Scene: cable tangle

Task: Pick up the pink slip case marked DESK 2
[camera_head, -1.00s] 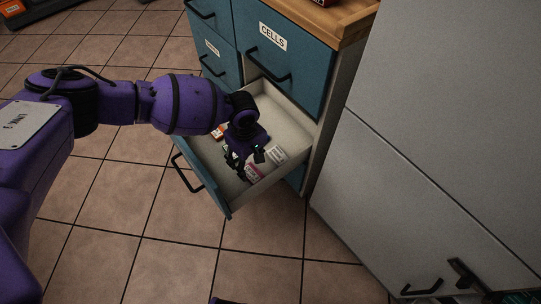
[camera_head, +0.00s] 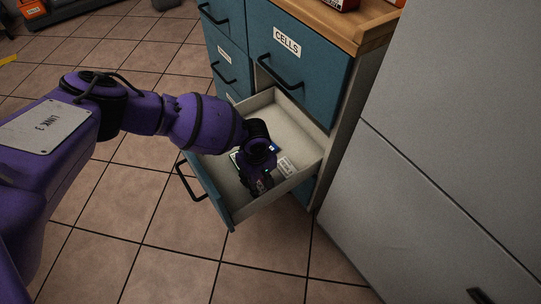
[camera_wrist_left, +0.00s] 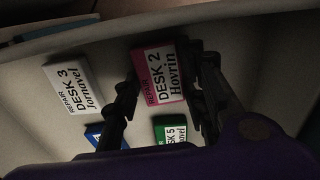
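The pink slip case (camera_wrist_left: 158,75) marked DESK 2 Hovrin lies in the open drawer, seen in the left wrist view. My left gripper (camera_wrist_left: 165,88) is open, with one finger on each side of this case. I cannot tell whether either finger touches it. In the head view my left gripper (camera_head: 262,187) reaches down into the drawer (camera_head: 305,168) and mostly hides the pink case. My right gripper is not in view.
A white case (camera_wrist_left: 74,86) marked DESK 3 lies left of the pink one. A green case (camera_wrist_left: 172,130) marked DESK 5 and a partly hidden blue case (camera_wrist_left: 97,134) lie nearer my wrist. The drawer's walls and the teal cabinet (camera_head: 292,62) stand close around my gripper.

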